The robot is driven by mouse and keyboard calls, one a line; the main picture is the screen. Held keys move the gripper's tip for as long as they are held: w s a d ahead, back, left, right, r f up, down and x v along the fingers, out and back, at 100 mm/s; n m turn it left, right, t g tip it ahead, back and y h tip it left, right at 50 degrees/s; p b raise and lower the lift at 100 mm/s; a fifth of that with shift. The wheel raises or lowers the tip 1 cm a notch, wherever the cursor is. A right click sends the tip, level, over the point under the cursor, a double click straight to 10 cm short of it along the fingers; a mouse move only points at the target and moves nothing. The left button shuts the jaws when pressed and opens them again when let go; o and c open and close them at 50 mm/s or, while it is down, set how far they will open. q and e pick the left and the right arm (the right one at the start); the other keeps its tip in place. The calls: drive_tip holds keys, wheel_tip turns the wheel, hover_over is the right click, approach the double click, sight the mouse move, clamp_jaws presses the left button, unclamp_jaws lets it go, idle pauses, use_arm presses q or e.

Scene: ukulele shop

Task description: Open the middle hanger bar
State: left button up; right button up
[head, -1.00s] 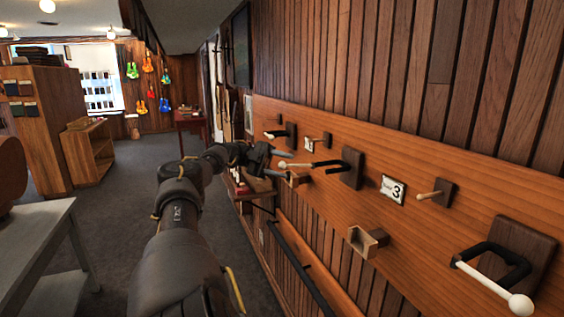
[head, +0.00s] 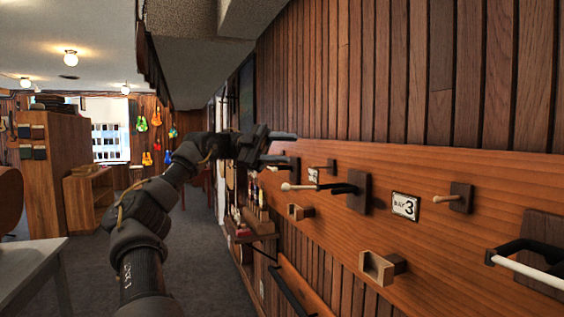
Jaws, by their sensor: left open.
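The middle hanger on the wall board has a dark wooden block, a black yoke and a white bar (head: 305,187) with a rounded tip at its left end. The bar lies across the front of the yoke. My left gripper (head: 288,148) is open and empty, its two dark fingers pointing right. In the picture it sits just above the bar's tip, apart from it. The nearer hanger (head: 530,268) at the right edge also has a white bar, cut off by the frame. A farther hanger (head: 292,172) is partly hidden behind my gripper. My right gripper is out of view.
A dark rail (head: 288,290) runs below. A grey table (head: 35,265) stands at left; the carpeted aisle is clear.

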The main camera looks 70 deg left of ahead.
use_arm(q)
drive_tip(key=shift+s+d+r, duration=0.25)
drive_tip(key=shift+d+r, duration=0.05)
drive_tip(key=shift+d, duration=0.2)
drive_tip(key=shift+s+d+r, duration=0.2)
drive_tip(key=shift+d+r, duration=0.05)
drive_tip(key=shift+d, duration=0.25)
